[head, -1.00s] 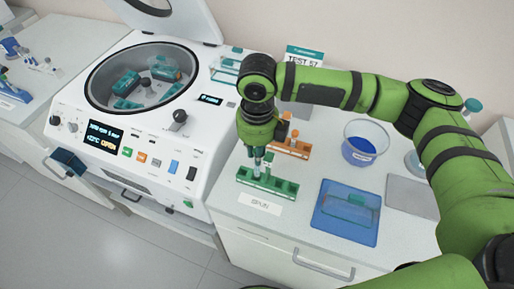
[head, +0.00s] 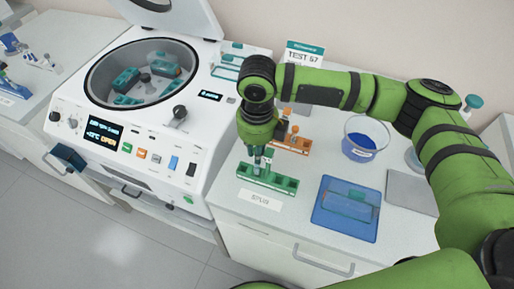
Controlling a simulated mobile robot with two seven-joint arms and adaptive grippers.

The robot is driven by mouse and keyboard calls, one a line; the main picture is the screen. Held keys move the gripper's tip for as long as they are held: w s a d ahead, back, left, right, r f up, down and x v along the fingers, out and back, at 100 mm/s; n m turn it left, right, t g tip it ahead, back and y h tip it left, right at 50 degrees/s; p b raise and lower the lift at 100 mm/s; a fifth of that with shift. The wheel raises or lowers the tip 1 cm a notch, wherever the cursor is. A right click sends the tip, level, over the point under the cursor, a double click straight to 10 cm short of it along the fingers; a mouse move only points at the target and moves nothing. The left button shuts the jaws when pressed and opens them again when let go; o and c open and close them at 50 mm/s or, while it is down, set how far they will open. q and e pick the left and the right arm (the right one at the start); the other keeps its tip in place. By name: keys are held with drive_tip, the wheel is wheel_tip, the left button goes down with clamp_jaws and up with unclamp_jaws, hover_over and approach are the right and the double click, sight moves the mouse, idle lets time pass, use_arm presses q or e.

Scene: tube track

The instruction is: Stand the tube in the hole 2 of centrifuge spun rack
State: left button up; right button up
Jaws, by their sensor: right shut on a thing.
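The green rack (head: 284,184) stands on the right counter behind a white label that appears to read SPUN. My right gripper (head: 262,162) points down over the middle-left of this rack. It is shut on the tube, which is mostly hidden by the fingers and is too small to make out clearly. The tube's lower end is at the rack, but I cannot tell which hole it is over or whether it is in one. My left gripper is not in view.
The open centrifuge (head: 150,125) stands left of the rack. An orange rack (head: 292,145) is close behind the gripper. A blue mat (head: 346,222) with a clear teal-topped box, a beaker of blue liquid (head: 361,140) and a grey pad (head: 410,192) lie to the right.

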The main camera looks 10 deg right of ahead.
drive_tip(key=shift+f, duration=0.2)
drive_tip(key=shift+f, duration=0.45)
drive_tip(key=o, duration=0.9)
wheel_tip(320, 180, up, 12)
idle(0.4)
drive_tip(key=shift+s, duration=0.1)
idle(0.3)
